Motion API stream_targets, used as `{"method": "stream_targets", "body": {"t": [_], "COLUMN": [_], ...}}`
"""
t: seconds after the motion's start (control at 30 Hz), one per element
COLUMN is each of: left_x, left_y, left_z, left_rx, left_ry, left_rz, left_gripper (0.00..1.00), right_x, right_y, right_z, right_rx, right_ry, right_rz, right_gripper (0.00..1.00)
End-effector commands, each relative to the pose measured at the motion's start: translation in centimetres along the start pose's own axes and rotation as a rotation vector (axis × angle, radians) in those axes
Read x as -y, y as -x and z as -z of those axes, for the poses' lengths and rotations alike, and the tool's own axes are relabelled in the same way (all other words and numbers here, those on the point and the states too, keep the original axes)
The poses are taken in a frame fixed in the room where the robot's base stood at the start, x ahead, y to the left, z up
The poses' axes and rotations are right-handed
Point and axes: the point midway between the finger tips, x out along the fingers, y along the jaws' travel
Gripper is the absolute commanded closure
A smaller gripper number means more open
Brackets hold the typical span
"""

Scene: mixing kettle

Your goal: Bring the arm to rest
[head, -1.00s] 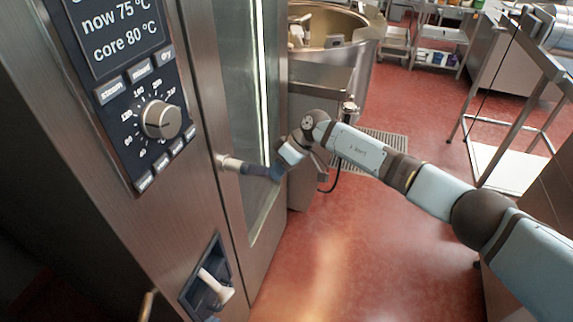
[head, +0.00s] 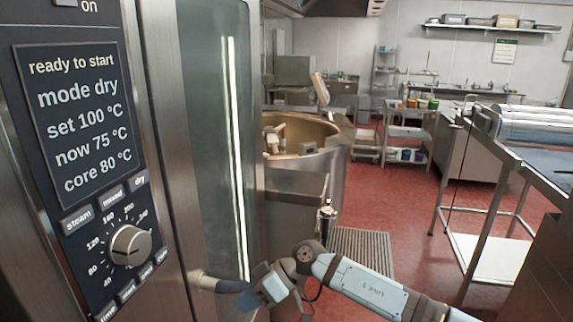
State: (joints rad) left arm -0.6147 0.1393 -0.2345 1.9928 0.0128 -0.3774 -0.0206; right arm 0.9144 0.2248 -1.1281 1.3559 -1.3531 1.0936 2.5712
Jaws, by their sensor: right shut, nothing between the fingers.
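My right arm (head: 365,287) comes in from the lower right, and its wrist is bent towards the oven door. My right gripper (head: 262,289) is shut and empty, at the bottom of the view beside the oven door handle (head: 210,283). The fingertips are hard to make out against the handle's dark part, and I cannot tell whether they touch it. My left gripper is not in view.
The oven's control panel (head: 72,100) reads "ready to start", mode dry, with a dial (head: 130,245) below. A large mixing kettle (head: 325,150) stands behind the oven. A wheeled table (head: 540,160) is on the right.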

Motion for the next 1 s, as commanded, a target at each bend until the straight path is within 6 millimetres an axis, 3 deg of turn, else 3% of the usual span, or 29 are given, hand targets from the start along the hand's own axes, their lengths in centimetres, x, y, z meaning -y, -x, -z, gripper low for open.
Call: {"method": "stream_targets", "body": {"t": [0.03,0.17,0.33,0.47,0.57,0.77,0.9,1.0], "left_x": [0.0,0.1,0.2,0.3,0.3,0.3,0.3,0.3], "left_y": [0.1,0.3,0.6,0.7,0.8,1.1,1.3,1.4], "left_z": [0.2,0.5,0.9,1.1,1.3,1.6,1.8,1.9], "left_rx": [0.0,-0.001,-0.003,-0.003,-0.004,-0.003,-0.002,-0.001], "left_ry": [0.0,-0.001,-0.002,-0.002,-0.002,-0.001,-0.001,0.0], "left_rz": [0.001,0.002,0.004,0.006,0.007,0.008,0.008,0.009], "left_gripper": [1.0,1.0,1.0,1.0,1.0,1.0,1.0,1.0], "right_x": [1.6,4.3,5.7,5.2,4.7,4.6,6.4,8.7], "right_y": [-1.5,-2.6,-1.3,0.8,2.4,4.8,5.6,5.6], "right_z": [-0.2,0.3,-0.8,-3.8,-7.6,-18.5,-27.6,-33.3], "right_rx": [-0.121,-0.464,-0.856,-1.056,-1.127,-1.035,-0.816,-0.64], "right_ry": [0.039,0.147,0.194,0.158,0.093,-0.094,-0.237,-0.314], "right_rz": [0.052,0.079,-0.08,-0.318,-0.537,-0.967,-1.18,-1.256], "right_gripper": [1.0,1.0,1.0,1.0,1.0,1.0,1.0,1.0]}}
